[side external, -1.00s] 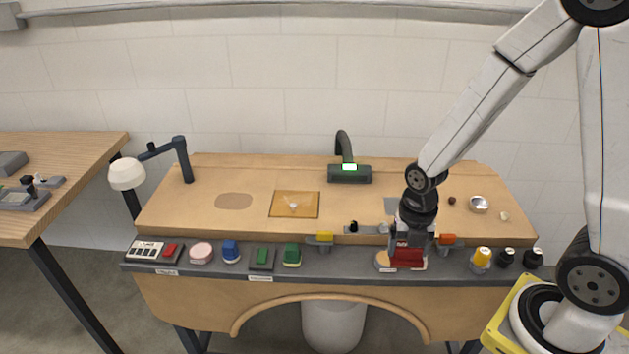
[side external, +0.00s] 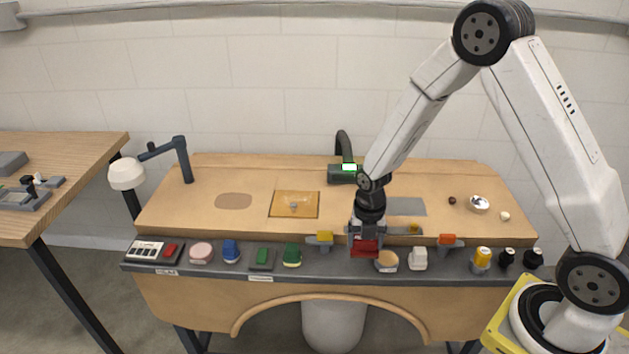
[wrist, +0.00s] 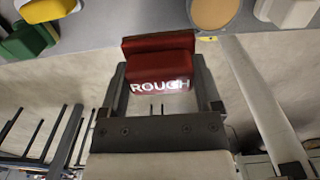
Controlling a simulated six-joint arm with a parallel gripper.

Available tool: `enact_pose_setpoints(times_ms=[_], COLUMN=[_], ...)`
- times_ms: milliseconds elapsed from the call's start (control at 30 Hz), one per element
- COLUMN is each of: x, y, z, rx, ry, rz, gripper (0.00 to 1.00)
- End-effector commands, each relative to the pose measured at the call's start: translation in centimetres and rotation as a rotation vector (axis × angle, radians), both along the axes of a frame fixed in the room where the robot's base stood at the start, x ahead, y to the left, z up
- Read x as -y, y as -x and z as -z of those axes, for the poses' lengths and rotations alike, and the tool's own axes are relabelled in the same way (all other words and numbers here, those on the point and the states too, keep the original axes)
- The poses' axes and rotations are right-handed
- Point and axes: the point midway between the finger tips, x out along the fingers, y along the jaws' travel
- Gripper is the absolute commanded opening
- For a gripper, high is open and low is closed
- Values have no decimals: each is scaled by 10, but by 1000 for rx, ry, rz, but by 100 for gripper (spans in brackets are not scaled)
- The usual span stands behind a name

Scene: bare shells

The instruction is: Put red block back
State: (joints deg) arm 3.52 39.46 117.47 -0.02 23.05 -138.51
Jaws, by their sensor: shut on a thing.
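The red block (side external: 364,247) is in my gripper (side external: 365,232) above the dark front strip (side external: 340,270) of the bench. In the wrist view the red block (wrist: 158,60) has a stepped shape and white lettering that reads "ROUGH". The gripper's two fingers (wrist: 160,88) are shut on its sides. In the side external view the arm and gripper hide part of the block. Whether the block touches the strip cannot be told.
A round tan pad (side external: 386,260) and a white block (side external: 419,258) sit just right of the gripper. A yellow-topped holder (side external: 324,238) and a green block (side external: 291,256) are to the left. An orange-topped holder (side external: 447,240) and a yellow-topped knob (side external: 482,257) stand further right.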

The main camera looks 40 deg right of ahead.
Motion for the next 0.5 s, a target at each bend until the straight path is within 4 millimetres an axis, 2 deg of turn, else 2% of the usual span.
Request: enact_pose_setpoints(times_ms=[200,500], x=[1,1], y=[-16,-21], z=[20,25], rx=[0,0], ry=[0,0], rz=[0,0], gripper=[27,27])
